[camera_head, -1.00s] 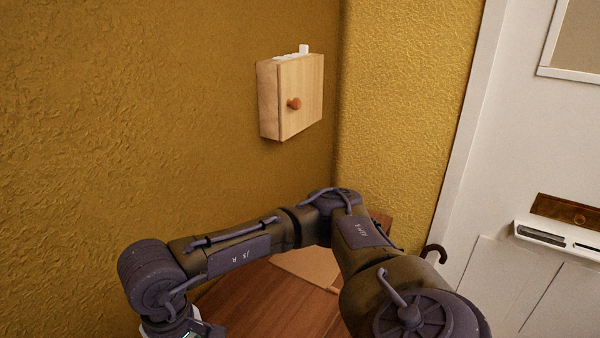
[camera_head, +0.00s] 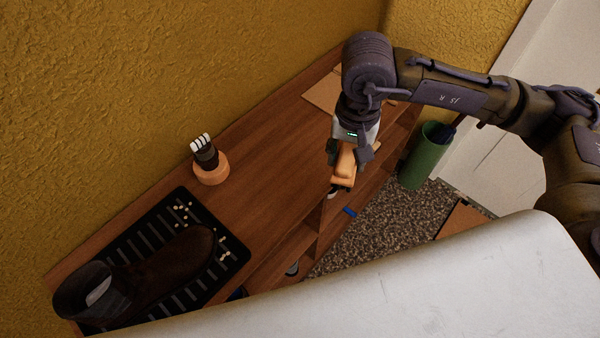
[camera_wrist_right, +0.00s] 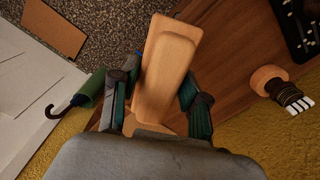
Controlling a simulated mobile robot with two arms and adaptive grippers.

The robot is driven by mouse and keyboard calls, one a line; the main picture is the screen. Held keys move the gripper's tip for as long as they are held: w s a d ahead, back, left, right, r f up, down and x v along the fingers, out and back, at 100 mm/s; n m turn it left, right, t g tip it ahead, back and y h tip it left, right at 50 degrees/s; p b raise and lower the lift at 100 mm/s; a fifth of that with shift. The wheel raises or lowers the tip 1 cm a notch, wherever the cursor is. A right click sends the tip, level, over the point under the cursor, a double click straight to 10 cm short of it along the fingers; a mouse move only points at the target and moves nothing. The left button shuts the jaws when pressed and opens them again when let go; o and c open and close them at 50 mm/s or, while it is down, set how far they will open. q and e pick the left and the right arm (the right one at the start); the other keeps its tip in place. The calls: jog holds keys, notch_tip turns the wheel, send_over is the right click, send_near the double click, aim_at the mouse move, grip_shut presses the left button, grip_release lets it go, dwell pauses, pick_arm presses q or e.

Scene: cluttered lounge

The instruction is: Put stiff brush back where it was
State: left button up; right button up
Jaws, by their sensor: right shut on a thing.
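My right gripper (camera_head: 348,152) is shut on a light wooden block, which I take to be the stiff brush (camera_head: 343,172). It holds the brush near the front edge of the brown wooden bench (camera_head: 275,130). A dark underside shows at the brush's lower end. In the right wrist view the fingers (camera_wrist_right: 158,100) grip the sides of the brush (camera_wrist_right: 165,65), over the bench top. Whether the brush touches the bench I cannot tell. My left gripper is out of view.
A brown boot (camera_head: 165,262) lies on a black ribbed tray (camera_head: 150,222) with small pale bits. A flat tan board (camera_head: 322,94) lies behind my gripper. A green umbrella stand (camera_head: 425,155) stands right. Bench between is clear.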

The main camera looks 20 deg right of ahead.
jog(key=m, duration=0.2)
jog(key=w+f+m, duration=0.1)
jog(key=m, duration=0.2)
jog(key=d+f+m+b, duration=0.1)
jog(key=m, duration=0.2)
jog(key=shift+w+f, duration=0.25)
jog(key=shift+w, duration=0.15)
notch_tip(320, 180, down, 3)
jog(key=w+m+b, duration=0.1)
jog(key=w+m, duration=0.1)
jog(key=m, duration=0.7)
jog(key=m+p, duration=0.2)
jog(key=m, duration=0.4)
send_over(293, 178)
notch_tip(293, 178, down, 8)
jog(key=shift+f, duration=0.15)
notch_tip(293, 178, down, 3)
jog(key=shift+f+p, duration=0.1)
jog(key=shift+p, duration=0.3)
jog(key=shift+f, duration=0.45)
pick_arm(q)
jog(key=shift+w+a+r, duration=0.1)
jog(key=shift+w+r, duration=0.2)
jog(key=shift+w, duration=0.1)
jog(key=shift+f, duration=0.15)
pick_arm(e)
jog(key=shift+f, duration=0.1)
